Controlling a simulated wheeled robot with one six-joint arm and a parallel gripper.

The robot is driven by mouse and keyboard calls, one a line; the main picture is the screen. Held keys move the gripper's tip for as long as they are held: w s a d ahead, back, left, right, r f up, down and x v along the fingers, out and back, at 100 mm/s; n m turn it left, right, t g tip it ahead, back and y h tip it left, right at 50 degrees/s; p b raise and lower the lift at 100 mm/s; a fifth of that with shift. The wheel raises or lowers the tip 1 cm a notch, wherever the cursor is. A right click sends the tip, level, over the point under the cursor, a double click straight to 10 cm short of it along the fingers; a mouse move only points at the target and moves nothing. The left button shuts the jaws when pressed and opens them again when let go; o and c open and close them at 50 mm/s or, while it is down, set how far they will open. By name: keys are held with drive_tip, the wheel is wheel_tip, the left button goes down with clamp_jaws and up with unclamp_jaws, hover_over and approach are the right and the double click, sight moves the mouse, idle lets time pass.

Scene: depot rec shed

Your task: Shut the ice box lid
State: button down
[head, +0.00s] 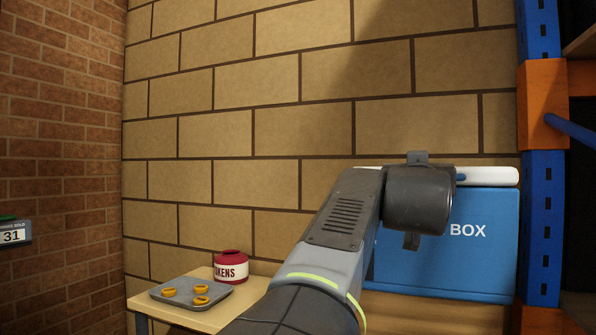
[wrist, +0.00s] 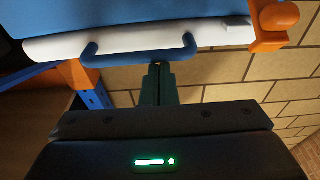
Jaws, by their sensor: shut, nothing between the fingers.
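The blue ice box (head: 440,265) stands at the right against the wall, with part of the word BOX showing. Its white lid (head: 490,176) lies level along the top of the box, with no gap visible at its right end. My arm hides the middle of it. In the wrist view the white lid (wrist: 225,35) borders the blue box front and carries a blue handle (wrist: 140,57). My gripper (wrist: 158,70) is shut and empty, its fingertips close to the handle; I cannot tell whether they touch it. In the head view my wrist covers the fingers.
A blue and orange rack post (head: 541,220) stands just right of the box. A low table (head: 135,302) at the left holds a grey tray (head: 215,312) with several yellow rings and a red tub (head: 231,266). An orange piece (wrist: 275,25) sits by one lid end.

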wheel_tip(320, 180, up, 10)
drive_tip(key=p, duration=0.4)
drive_tip(key=shift+p, duration=0.35)
drive_tip(key=shift+f, duration=0.15)
wheel_tip(320, 180, down, 9)
drive_tip(key=b, duration=0.4)
drive_tip(key=shift+w, duration=0.2)
drive_tip(key=shift+f, duration=0.1)
